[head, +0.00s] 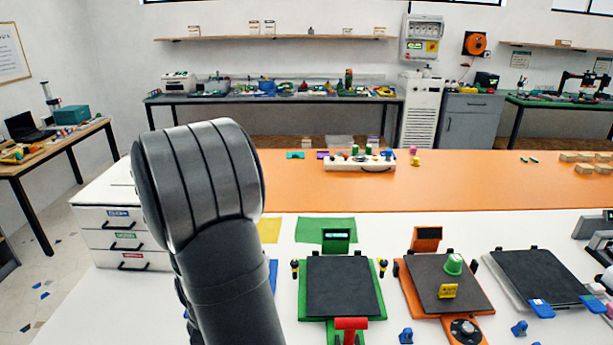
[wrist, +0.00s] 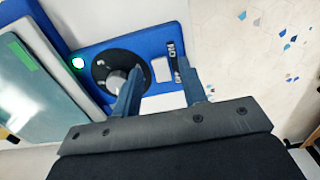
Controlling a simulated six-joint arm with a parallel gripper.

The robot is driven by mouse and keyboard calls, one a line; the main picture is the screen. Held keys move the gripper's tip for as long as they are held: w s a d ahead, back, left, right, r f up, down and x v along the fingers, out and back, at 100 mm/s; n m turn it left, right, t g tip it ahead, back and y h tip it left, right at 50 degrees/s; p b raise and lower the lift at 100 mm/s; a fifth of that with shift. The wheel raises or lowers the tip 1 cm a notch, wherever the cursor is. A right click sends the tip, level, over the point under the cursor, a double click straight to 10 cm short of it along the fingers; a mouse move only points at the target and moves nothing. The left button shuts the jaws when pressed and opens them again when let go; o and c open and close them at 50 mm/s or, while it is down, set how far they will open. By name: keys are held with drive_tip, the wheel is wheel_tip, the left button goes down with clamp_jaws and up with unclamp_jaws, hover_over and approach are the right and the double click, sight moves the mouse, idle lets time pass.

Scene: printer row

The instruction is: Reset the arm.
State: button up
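My gripper (wrist: 161,66) shows in the wrist view with two dark blue-grey fingers spread apart. Nothing is held between them. In the head view my arm rises at the left of centre and bends over at the top. My gripper is hidden there, and only a blue edge (head: 273,276) shows beside the arm.
A green printer (head: 342,288), an orange printer (head: 440,284) and a grey-black one (head: 540,276) stand right of my arm on the white table. White drawers (head: 122,240) stand left. The orange strip (head: 480,185) behind is mostly clear.

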drive_tip(key=shift+a+f, duration=0.1)
drive_tip(key=shift+f, duration=0.4)
drive_tip(key=h, duration=0.2)
drive_tip(key=a+h, duration=0.1)
drive_tip(key=shift+r+h, duration=0.1)
drive_tip(key=shift+h, duration=0.3)
drive_tip(key=a+r+n, duration=0.1)
drive_tip(key=a+r, duration=0.2)
drive_tip(key=r, duration=0.5)
drive_tip(key=a+r+n, duration=0.1)
drive_tip(key=a+r, duration=0.1)
drive_tip(key=r, duration=0.6)
drive_tip(key=shift+a+n, duration=0.3)
drive_tip(key=shift+a, duration=0.1)
idle(2.1)
